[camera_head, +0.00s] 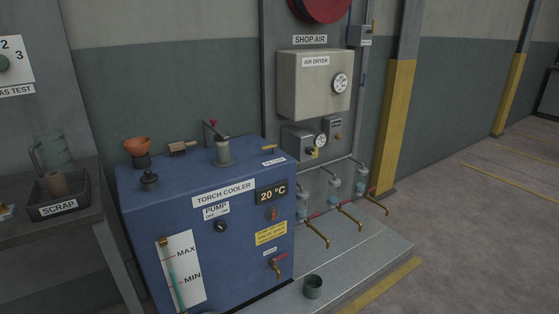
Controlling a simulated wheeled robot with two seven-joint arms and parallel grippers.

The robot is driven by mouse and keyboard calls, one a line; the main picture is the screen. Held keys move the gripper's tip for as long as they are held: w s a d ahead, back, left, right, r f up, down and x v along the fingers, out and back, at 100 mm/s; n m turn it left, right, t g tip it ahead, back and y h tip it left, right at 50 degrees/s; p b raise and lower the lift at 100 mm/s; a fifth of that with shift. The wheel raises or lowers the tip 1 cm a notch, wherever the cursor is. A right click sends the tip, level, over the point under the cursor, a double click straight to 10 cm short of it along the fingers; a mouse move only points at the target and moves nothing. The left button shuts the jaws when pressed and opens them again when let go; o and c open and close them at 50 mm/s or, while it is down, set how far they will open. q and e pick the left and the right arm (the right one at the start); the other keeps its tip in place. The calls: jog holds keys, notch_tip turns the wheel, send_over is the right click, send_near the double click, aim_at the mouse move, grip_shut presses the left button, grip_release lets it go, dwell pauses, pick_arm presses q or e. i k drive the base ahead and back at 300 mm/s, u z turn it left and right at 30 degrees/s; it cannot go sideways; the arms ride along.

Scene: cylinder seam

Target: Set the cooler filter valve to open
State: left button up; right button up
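The blue torch cooler (150,215) stands on the floor plinth at the centre left. On its top is a grey cylindrical fitting (223,152) with a dark lever and a small red handle (212,124) above it. I cannot tell for sure whether this is the filter valve or which position it is in. A brass fitting (268,148) sits by a small white label (273,161) at the top right edge, too small to read. A red-handled brass tap (277,264) is low on the front, below a yellow notice (270,233). Neither gripper is in view.
An orange funnel (137,147), a brush (183,148) and a dark cap (149,179) are on the cooler's top. A green cup (313,287) stands on the plinth. Red-handled shop-air taps (318,233) project at right. A scrap bin (58,202) is on the left bench.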

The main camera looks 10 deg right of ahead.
aim_at(274, 146)
jog(key=z, duration=0.7)
jog(key=i, duration=0.6)
jog(key=z, duration=0.7)
jog(key=i, duration=0.9)
jog(key=u, duration=0.95)
jog(key=i, duration=0.65)
jog(key=u, duration=0.75)
